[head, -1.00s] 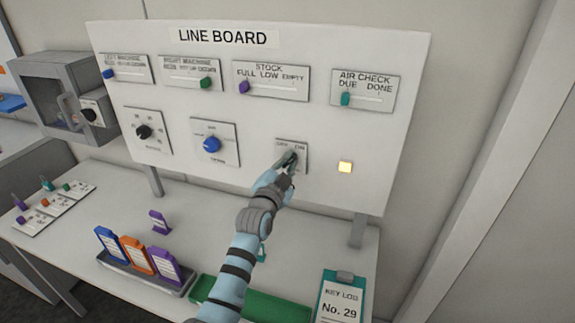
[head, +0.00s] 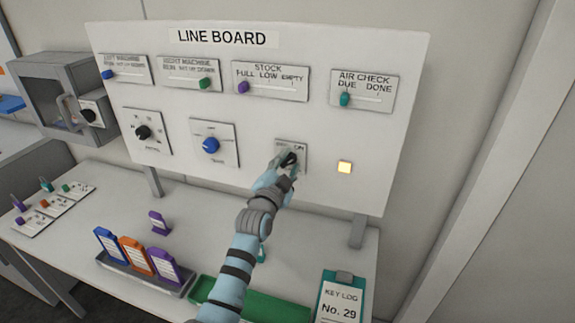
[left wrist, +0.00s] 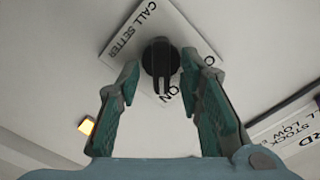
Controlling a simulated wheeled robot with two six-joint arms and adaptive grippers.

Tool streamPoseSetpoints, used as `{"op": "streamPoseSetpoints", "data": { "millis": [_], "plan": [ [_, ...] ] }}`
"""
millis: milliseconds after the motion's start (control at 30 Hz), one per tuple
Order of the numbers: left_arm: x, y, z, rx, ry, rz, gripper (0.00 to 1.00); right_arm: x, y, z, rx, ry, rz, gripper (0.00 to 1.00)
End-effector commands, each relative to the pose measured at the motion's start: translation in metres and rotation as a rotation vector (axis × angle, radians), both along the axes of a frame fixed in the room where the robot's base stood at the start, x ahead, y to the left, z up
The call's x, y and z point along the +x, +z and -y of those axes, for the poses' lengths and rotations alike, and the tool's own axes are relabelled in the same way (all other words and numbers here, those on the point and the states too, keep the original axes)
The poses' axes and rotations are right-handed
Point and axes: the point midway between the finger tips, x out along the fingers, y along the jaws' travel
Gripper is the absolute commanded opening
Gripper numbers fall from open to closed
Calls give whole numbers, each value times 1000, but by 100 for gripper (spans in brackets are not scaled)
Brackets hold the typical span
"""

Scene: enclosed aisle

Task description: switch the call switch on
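The call switch is a black rotary knob (left wrist: 158,58) on a white plate (left wrist: 132,32) marked CALL SETTER. In the left wrist view its handle points down toward the ON marking, and part of the OFF marking is hidden by a finger. In the head view the plate (head: 301,154) is on the lower right of the board. My left gripper (left wrist: 165,88) is open, with its green-padded fingers on either side of the knob's handle. It also shows in the head view (head: 285,164). I cannot tell whether the fingers touch the knob. My right gripper is not in view.
A square lamp (head: 345,167) beside the switch glows yellow. A blue dial (head: 211,145) and sliders are on the board (head: 260,120). Below, the table (head: 200,215) bears a tag rack (head: 120,272), a green tray (head: 265,304) and a key log clipboard (head: 340,300).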

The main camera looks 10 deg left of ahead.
Motion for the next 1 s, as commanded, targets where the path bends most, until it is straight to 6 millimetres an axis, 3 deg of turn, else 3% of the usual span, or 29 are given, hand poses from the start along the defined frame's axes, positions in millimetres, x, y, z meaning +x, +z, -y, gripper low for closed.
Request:
{"op": "streamPoseSetpoints", "data": {
  "millis": [167,267,533,700,1000],
  "plan": [
    [-2,0,0,-1,0,1,33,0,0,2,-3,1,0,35],
    [-13,0,-1,-1,0,1,33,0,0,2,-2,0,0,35],
    [-85,-1,-5,-1,0,0,33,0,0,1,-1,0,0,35],
    [-115,0,-7,0,1,-1,33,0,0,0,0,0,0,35],
    [-120,0,-7,0,0,0,33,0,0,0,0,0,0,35]
  ]
}}
